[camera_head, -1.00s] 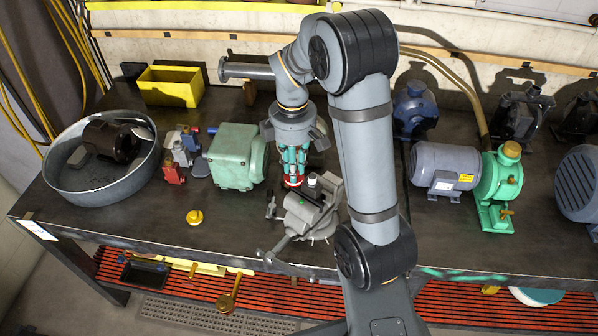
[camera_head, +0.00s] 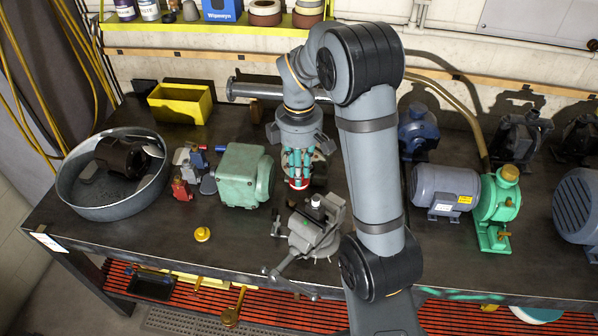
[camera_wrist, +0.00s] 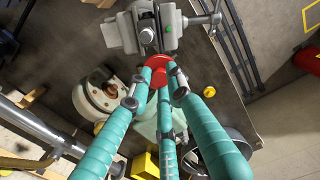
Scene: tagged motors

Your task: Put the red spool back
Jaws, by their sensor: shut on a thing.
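My gripper (camera_head: 298,182) is above the bench, beyond the grey vise (camera_head: 318,228) as the head view sees it. Its teal fingers are closed together on the red spool (camera_head: 299,185), of which only a little red shows at the fingertips. In the wrist view the red spool (camera_wrist: 158,70) shows as a red round end between the fingertips (camera_wrist: 160,80), the rest hidden by the fingers. The vise (camera_wrist: 150,28) lies just past it in that picture. A gap shows between spool and vise in the head view.
A green motor housing (camera_head: 240,177) stands left of my gripper. A metal tub (camera_head: 68,190) and a yellow bin (camera_head: 180,104) are further left. A grey motor (camera_head: 445,187) and green pump (camera_head: 497,205) are right. A yellow shelf (camera_head: 215,25) holds rolls and containers. The front left bench is fairly clear.

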